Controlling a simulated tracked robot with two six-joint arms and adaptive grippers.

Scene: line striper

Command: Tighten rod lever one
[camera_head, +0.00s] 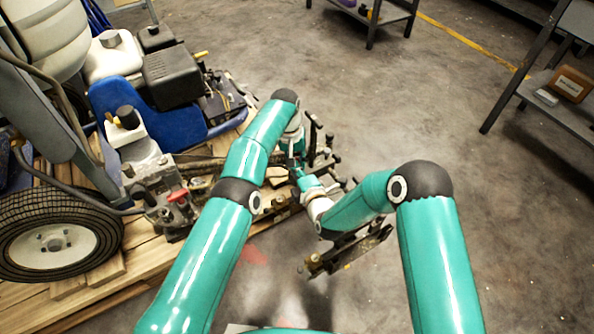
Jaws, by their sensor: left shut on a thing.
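The line striper (160,185) stands on wooden pallets at the left. Its rod assembly (325,165), a dark metal part with several small knobs and levers, reaches toward the middle. I cannot tell which lever is rod lever one. My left gripper (294,160) points down at this assembly and is shut on a small part of it; the held part is mostly hidden by the gripper and wrist. My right gripper (302,178) comes in from the right, close beside the left one. Its fingers are small and partly hidden, so their opening does not show.
A dark metal bar with brass-coloured ends (345,250) sticks out over the floor below my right wrist. A black tyre (60,235) stands at the left. A shelf (550,100) with a brown box (570,84) stands at the right. The concrete floor between is clear.

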